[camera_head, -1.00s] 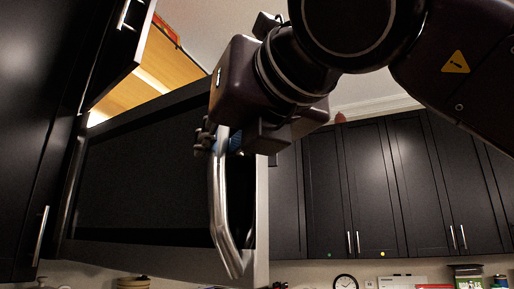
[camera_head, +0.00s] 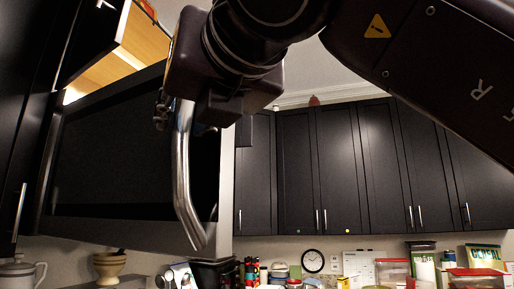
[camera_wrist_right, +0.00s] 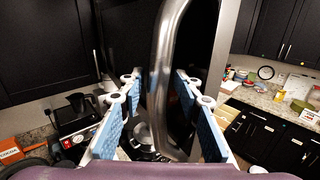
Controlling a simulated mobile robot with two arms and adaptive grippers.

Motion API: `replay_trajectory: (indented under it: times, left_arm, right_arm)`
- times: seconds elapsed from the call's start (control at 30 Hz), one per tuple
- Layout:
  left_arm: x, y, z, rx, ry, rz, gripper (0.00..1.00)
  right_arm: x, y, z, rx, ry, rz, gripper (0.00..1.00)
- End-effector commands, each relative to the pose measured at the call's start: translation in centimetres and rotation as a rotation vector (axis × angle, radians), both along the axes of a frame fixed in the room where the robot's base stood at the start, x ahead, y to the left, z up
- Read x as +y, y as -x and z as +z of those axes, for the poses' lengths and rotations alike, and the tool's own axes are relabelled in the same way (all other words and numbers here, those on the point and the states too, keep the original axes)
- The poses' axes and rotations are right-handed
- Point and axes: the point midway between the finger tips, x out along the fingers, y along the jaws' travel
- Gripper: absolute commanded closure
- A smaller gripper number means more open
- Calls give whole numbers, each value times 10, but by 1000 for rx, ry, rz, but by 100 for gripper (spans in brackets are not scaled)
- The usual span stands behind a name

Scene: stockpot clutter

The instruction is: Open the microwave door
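The microwave (camera_head: 227,185) is mounted at the left under an open-fronted cabinet space. Its dark door (camera_head: 105,155) looks shut or nearly so; I cannot tell if it is slightly ajar. The curved steel handle (camera_head: 183,165) hangs along the door's right side and also shows in the right wrist view (camera_wrist_right: 162,65). My right gripper (camera_head: 163,112) is at the handle's upper part. In the right wrist view, its blue-padded fingers (camera_wrist_right: 158,92) stand apart on both sides of the handle, with gaps visible. My left gripper is not in view.
Dark wall cabinets (camera_head: 340,165) line the back right. A cabinet door (camera_head: 92,45) stands open above the microwave. Open air lies right of the microwave.

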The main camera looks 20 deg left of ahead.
Motion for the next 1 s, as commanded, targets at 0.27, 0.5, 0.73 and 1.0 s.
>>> replay_trajectory:
  times: [0.27, 0.5, 0.73, 1.0]
  left_arm:
    - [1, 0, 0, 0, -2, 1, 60]
    - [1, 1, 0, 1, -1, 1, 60]
    - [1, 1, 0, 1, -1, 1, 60]
    - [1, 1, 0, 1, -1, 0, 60]
  right_arm:
    - [1, 1, -1, 2, 0, 2, 66]
    - [-18, 14, 0, 0, -1, 3, 66]
    - [-59, 45, 1, -3, -3, 1, 66]
    - [-92, 70, 0, 0, -3, 1, 66]
